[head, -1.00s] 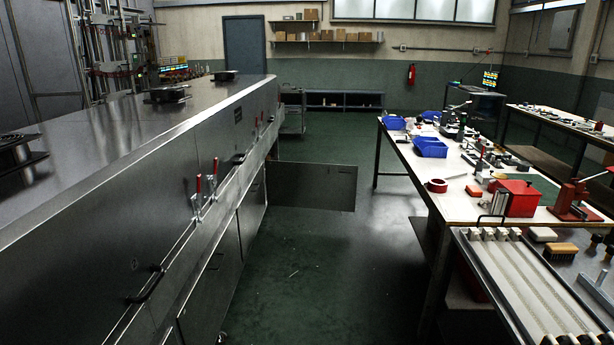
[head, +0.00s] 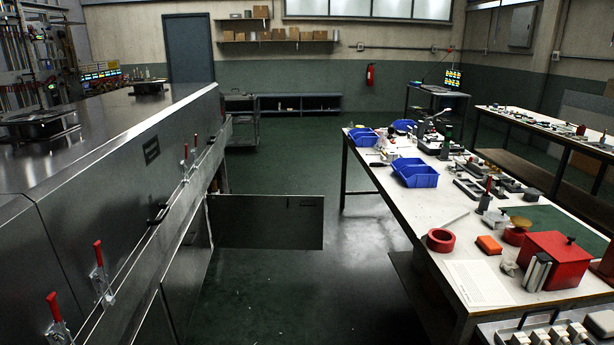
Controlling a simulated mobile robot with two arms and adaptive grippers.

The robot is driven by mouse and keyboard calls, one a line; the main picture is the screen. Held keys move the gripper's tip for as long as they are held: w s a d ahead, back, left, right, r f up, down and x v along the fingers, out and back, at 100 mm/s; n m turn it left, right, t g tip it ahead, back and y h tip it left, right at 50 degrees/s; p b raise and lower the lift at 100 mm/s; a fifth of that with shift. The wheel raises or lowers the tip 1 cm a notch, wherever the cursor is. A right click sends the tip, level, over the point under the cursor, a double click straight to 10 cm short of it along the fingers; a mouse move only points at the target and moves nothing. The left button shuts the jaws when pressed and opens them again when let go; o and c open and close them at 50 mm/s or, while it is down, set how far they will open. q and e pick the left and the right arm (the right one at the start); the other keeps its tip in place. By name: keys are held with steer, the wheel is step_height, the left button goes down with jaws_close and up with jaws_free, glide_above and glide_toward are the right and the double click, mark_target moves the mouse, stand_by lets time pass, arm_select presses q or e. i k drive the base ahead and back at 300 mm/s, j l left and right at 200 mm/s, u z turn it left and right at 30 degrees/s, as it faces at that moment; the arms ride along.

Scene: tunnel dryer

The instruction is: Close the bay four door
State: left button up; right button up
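A flat grey metal door (head: 265,222) stands open in the head view. It is hinged low on the side of the long steel tunnel dryer (head: 110,180) and sticks out across the aisle, roughly square to the dryer. No number can be read on it, so I cannot tell from a label that it is bay four. The other door panels I can see along the dryer side look shut. Red-handled toggle clamps (head: 100,270) line the dryer's edge. Neither of my grippers is in view.
A long workbench (head: 440,262) runs along the right, with blue bins (head: 415,172), a red box (head: 557,260) and tools on it. The green floor (head: 300,290) between dryer and bench is clear up to the open door. A cart (head: 242,120) stands beyond it.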

mark_target(237, 221)
steer(key=i+l+u, duration=0.35)
steer(key=i+l, duration=0.25)
steer(key=i, duration=0.45)
steer(key=i+l+u, duration=0.35)
steer(key=i+l, duration=0.55)
steer(key=i, duration=0.1)
